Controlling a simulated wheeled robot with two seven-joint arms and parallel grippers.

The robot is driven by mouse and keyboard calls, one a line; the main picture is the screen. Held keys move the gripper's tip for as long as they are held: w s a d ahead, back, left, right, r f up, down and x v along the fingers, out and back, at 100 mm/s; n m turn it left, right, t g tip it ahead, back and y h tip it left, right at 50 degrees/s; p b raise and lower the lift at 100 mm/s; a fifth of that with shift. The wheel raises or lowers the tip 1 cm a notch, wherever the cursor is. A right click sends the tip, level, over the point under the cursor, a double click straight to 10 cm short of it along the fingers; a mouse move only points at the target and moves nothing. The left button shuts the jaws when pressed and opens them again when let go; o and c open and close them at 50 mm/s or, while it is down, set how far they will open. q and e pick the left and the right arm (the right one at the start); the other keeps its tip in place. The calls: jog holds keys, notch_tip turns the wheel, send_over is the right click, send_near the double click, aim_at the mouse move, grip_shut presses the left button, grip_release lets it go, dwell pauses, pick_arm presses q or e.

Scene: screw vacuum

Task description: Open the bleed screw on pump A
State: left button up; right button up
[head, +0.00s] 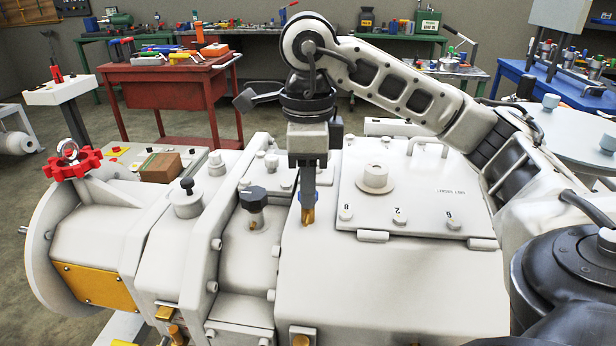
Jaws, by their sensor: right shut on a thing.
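A large white pump housing (390,290) fills the lower middle of the head view. My right arm reaches in from the right, and its right gripper (308,192) points straight down over the housing. It is shut on a small screw with a blue collar and a brass lower part (308,216). The fingers hide most of its upper part. I cannot tell whether the brass end is still seated in the housing. My left gripper is not in view. No label reading pump A is legible.
A raised cover plate with a round cap (374,178) lies right of the gripper. A red handwheel (72,163) and a black-topped fitting (187,187) stand to the left. A red workbench (165,90) stands behind, and a round white table (575,135) at the right.

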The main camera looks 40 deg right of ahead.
jog(key=n, duration=0.3)
jog(key=shift+n, duration=1.4)
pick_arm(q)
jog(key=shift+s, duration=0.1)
pick_arm(e)
jog(key=o, duration=1)
pick_arm(q)
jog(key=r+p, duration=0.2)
jog(key=p, duration=0.3)
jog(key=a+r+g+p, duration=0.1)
jog(key=p, duration=0.4)
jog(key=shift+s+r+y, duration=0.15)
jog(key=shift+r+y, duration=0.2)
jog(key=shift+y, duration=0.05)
pick_arm(e)
notch_tip(320, 180, up, 16)
